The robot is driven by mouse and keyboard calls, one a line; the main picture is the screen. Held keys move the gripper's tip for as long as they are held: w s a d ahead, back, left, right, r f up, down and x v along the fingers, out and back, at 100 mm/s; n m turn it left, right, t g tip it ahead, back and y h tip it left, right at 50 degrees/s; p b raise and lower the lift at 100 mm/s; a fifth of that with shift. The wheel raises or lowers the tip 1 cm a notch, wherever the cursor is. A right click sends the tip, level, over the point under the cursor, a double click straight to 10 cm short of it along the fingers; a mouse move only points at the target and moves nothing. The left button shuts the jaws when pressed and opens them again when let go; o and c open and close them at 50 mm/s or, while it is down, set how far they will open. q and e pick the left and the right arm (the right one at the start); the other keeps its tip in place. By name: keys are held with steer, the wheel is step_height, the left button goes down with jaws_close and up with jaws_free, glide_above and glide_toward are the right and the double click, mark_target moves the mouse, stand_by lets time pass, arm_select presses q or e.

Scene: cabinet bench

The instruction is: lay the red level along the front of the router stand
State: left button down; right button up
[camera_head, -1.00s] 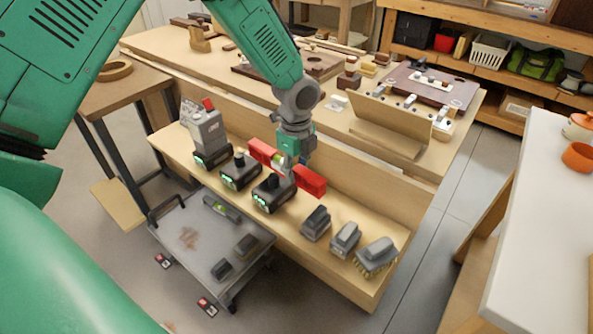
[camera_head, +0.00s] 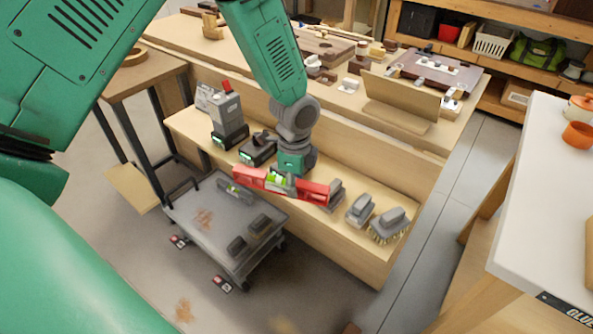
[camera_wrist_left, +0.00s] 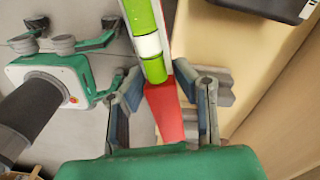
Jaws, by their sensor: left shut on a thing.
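The red level (camera_head: 312,192) with a bright green vial is held in my left gripper (camera_head: 283,181), above the front part of the low shelf. It lies nearly crosswise in the head view. In the left wrist view my left gripper (camera_wrist_left: 165,105) is shut on the level (camera_wrist_left: 164,114), with a finger on each side. Its far end runs out of the top of that view. On the bench, behind and to the right, a tan upright panel on a flat base (camera_head: 402,98) stands before a dark brown board; I cannot tell which is the router stand. My right gripper is not in view.
The low shelf (camera_head: 330,245) holds battery tools (camera_head: 228,120) at left and grey brushes (camera_head: 388,226) at right. A grey cart (camera_head: 205,215) stands in front. The bench (camera_head: 310,105) behind holds wooden pieces. A white table (camera_head: 545,190) is at right.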

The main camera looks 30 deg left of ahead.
arm_select(q)
steer(key=s+d+f+n, duration=0.7)
steer(key=s+f+n, duration=0.2)
steer(key=s+n, duration=0.3)
steer(key=n, duration=0.3)
steer(key=shift+s, duration=0.2)
steer(key=shift+w+f, duration=0.1)
